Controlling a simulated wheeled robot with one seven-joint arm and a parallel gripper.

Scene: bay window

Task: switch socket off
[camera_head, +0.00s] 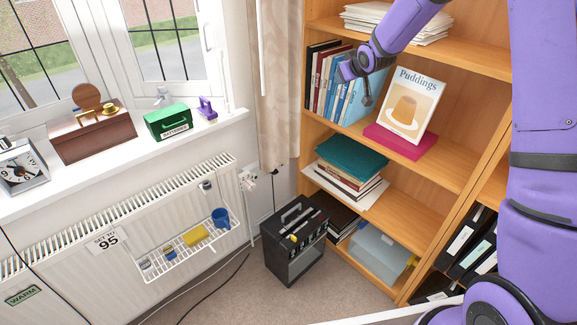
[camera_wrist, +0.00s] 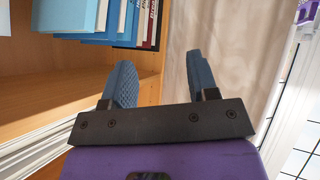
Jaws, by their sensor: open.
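My gripper (camera_head: 359,84) is high up in front of the bookcase, well above and to the right of the socket. In the wrist view my gripper (camera_wrist: 160,82) shows two blue-grey fingers apart with nothing between them. The socket does not show in the wrist view.
A radiator (camera_head: 60,270) with a wire rack (camera_head: 170,262) runs left of the socket. A black toolbox-like case (camera_head: 293,250) stands on the floor below it. The bookcase (camera_head: 430,170) is on the right, a curtain (camera_head: 277,80) behind. Cables cross the carpet (camera_head: 235,300).

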